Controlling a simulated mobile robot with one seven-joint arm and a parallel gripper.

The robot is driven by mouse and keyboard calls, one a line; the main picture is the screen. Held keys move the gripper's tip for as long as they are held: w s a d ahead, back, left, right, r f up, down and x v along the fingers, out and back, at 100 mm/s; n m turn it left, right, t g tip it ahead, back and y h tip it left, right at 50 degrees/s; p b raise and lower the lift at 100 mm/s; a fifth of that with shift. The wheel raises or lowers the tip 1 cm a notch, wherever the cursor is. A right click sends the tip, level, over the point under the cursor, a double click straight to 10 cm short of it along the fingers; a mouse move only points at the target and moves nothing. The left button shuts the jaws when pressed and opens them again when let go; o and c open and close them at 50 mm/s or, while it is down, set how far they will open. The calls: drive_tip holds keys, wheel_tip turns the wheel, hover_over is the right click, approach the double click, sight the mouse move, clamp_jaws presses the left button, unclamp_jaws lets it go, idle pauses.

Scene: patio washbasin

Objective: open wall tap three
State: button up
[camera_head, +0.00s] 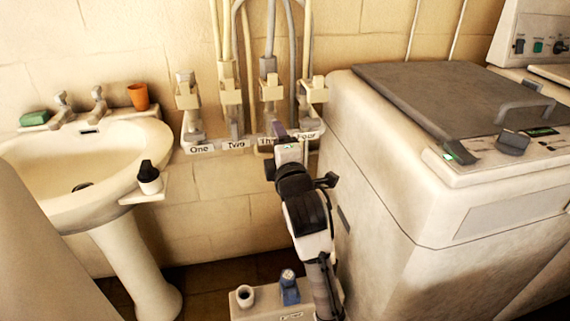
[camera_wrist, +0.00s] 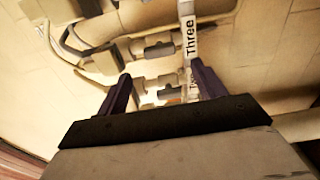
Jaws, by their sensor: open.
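Wall tap three (camera_head: 270,92) is on the wall in the head view, third from the left in a row of taps with pale blocky tops. Its label "Three" (camera_wrist: 190,38) shows in the wrist view and is partly hidden by my gripper in the head view. My gripper (camera_head: 284,135) is just below and in front of that label. In the wrist view its two purple fingers (camera_wrist: 162,82) are apart with nothing held. Tap fittings show beyond and between the fingers. I cannot tell whether a finger touches any of them.
Tap one (camera_head: 187,92), tap two (camera_head: 230,92) and tap four (camera_head: 315,90) stand close beside tap three. A washbasin (camera_head: 40,160) is left, with an orange cup (camera_head: 138,96) and green soap (camera_head: 34,118). A large pale machine (camera_head: 400,190) stands close on the right.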

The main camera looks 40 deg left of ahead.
drive_tip(key=v, duration=0.6)
drive_tip(key=shift+s+d+b, duration=0.25)
drive_tip(key=shift+b, duration=0.2)
